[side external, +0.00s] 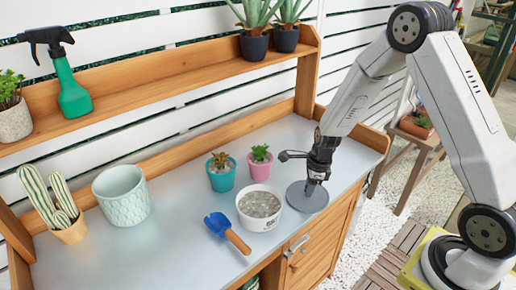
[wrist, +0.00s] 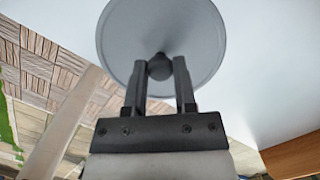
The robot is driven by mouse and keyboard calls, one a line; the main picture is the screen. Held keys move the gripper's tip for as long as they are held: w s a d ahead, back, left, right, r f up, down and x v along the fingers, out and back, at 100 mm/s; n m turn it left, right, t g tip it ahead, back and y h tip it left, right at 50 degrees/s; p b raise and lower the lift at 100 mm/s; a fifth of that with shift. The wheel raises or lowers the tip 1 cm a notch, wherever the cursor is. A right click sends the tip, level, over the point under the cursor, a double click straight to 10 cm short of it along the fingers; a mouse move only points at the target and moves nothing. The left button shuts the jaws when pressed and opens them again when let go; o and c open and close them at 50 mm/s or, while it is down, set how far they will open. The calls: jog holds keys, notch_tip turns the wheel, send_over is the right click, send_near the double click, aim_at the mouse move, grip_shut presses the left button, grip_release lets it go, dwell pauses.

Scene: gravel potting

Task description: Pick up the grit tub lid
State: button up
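The grit tub lid (side external: 307,197) is a flat grey disc lying on the bench top, just right of the white tub of grit (side external: 260,205). It also shows in the wrist view (wrist: 203,40), with a dark round knob (wrist: 160,66) at its centre. My gripper (side external: 317,178) points down over the lid. In the side view the gripper hides the knob, and no clear gap shows under the lid.
A blue trowel (side external: 228,232) lies left of the tub. Two small potted succulents, teal (side external: 222,178) and pink (side external: 260,169), stand behind it. A pale green pot (side external: 121,196) and a cactus pot (side external: 70,230) stand farther left. The bench's right edge is near the lid.

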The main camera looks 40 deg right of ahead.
grip_shut()
jog(key=shift+r, duration=0.1)
jog(key=shift+r, duration=0.7)
jog(key=s+a+r, duration=0.2)
jog(key=s+r, duration=0.9)
jog(key=s, duration=0.3)
jog(key=shift+r, duration=0.2)
jog(key=shift+w, duration=0.15)
